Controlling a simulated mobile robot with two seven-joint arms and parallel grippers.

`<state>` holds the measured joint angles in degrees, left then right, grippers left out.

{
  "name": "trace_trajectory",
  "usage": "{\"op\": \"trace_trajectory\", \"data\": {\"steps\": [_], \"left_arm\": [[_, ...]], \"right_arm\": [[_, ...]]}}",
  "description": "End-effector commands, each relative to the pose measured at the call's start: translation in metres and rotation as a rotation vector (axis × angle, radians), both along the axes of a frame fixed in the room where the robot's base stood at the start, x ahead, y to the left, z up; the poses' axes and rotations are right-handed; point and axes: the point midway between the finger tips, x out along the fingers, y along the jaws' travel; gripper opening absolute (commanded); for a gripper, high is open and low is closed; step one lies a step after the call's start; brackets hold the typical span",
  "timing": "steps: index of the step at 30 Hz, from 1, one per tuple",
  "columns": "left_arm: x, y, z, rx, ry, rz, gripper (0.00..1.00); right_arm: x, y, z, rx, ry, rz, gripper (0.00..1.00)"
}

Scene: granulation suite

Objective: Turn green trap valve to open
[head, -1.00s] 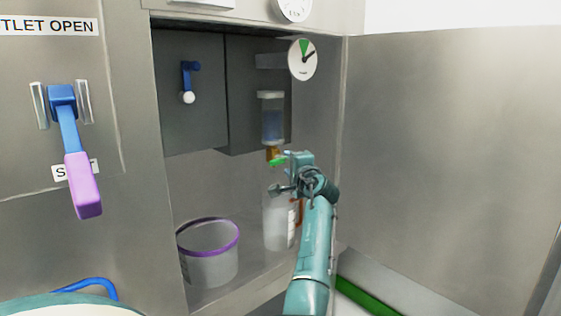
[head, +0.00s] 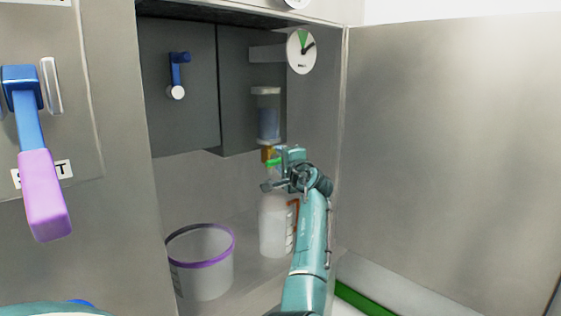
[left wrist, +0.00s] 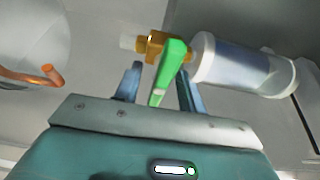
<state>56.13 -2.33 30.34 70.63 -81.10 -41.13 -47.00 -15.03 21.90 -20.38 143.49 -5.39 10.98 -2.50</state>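The green trap valve handle (head: 273,162) shows small in the head view, on a brass valve body (head: 267,153) under a clear trap vessel (head: 268,118) with bluish contents. In the left wrist view the green handle (left wrist: 168,70) hangs from the brass fitting (left wrist: 153,46) beside the clear vessel (left wrist: 240,66). My left gripper (head: 276,168) is at the valve. In its wrist view the two blue-grey fingers (left wrist: 158,88) stand apart, with the handle between them, nearer the right finger. A gap shows on the handle's left side. My right gripper is not in view.
A white jug (head: 274,228) with an orange handle stands below the valve. A purple-rimmed bucket (head: 203,264) stands left of it. A gauge (head: 301,51) is above right. A blue lever with a pink grip (head: 44,196) is at left; a bare steel panel (head: 450,150) is at right.

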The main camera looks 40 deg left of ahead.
Motion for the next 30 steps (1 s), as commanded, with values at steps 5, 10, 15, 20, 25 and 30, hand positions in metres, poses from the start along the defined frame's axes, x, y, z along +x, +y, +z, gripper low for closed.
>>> {"op": "trace_trajectory", "data": {"steps": [5,10,15,20,25,30], "left_arm": [[0.0000,-0.0001,0.0002,0.000,0.000,0.000,0.37],[0.0001,0.0000,0.0001,0.000,0.000,0.000,0.24],[0.0000,0.0000,0.0001,0.000,0.000,0.000,0.10],[0.0000,0.0001,0.0001,0.001,0.000,0.000,0.00],[-0.0001,0.0003,0.0000,0.000,-0.007,0.000,0.00],[-0.0003,0.0007,-0.0005,-0.002,-0.044,0.000,0.00]], "right_arm": [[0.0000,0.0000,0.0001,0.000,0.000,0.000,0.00],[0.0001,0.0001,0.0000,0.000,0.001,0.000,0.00],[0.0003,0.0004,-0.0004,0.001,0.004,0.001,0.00],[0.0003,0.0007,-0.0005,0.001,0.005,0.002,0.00],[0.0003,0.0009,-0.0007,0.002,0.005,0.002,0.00],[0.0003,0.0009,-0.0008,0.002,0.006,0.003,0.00]]}}
